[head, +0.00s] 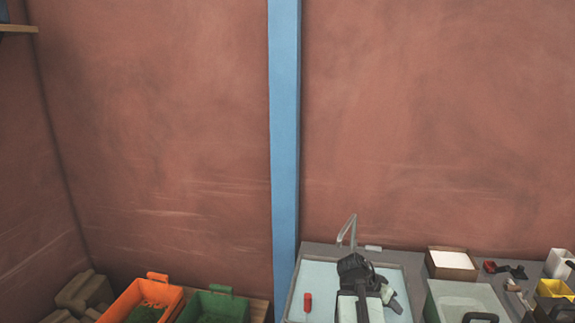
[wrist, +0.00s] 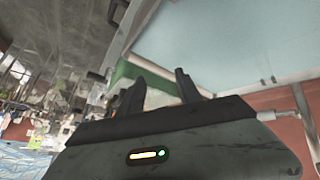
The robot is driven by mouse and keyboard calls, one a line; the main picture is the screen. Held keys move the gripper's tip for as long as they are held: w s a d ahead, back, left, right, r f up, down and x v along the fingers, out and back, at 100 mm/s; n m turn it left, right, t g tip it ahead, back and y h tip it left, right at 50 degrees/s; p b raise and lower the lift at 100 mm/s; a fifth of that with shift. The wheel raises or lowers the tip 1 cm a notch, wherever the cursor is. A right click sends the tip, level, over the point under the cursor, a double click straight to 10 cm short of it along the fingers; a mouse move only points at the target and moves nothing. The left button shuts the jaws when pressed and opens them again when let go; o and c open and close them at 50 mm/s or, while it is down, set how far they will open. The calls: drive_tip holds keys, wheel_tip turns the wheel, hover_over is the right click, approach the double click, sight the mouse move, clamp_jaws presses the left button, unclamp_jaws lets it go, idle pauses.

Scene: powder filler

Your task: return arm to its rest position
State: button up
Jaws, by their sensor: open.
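My gripper (wrist: 159,78) shows in the wrist view with its two dark fingers apart and nothing between them. In the head view, my dark and pale arm (head: 354,272) appears folded over the pale blue worktop at the bottom. I cannot make out its fingertips clearly there. In the wrist view, a green edge (wrist: 152,79) lies behind the fingers, and a pale blue surface (wrist: 240,40) fills the upper right.
A red cylinder (head: 307,302) stands on the pale blue worktop (head: 298,284) left of my arm. An orange bin (head: 128,299) and a green bin (head: 232,305) are at lower left. A white-filled box (head: 452,260) and a yellow container (head: 552,288) are at right. A blue post (head: 285,130) rises behind.

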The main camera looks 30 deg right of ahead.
drive_tip(key=w+a+f+n+t+y, duration=0.1)
drive_tip(key=w+a+n, duration=0.2)
drive_tip(key=a, duration=0.7)
drive_tip(key=w+a+f+n+y, duration=0.2)
drive_tip(key=w+a+n, duration=0.2)
drive_tip(key=a, duration=0.6)
drive_tip(key=w+a+f+n+t+y, duration=0.1)
drive_tip(key=w+a+n+y, duration=0.1)
drive_tip(key=w+a, duration=0.4)
drive_tip(key=shift+w+a+f+n+t, duration=0.15)
drive_tip(key=shift+a+n, duration=0.25)
drive_tip(key=shift+a, duration=0.55)
drive_tip(key=shift+w+a+f+n+t, duration=0.15)
drive_tip(key=shift+a+n, duration=0.25)
drive_tip(key=shift+a, duration=0.55)
drive_tip(key=a+n+y, duration=0.2)
drive_tip(key=a+n, duration=0.2)
drive_tip(key=a, duration=0.8)
wheel_tip(320, 180, down, 11)
drive_tip(key=s+a+n+g+b, duration=0.1)
drive_tip(key=s+a+b, duration=0.1)
drive_tip(key=b, duration=0.8)
drive_tip(key=shift+a+r+y, duration=0.15)
drive_tip(key=shift+a+y, duration=0.15)
drive_tip(key=shift+a, duration=0.05)
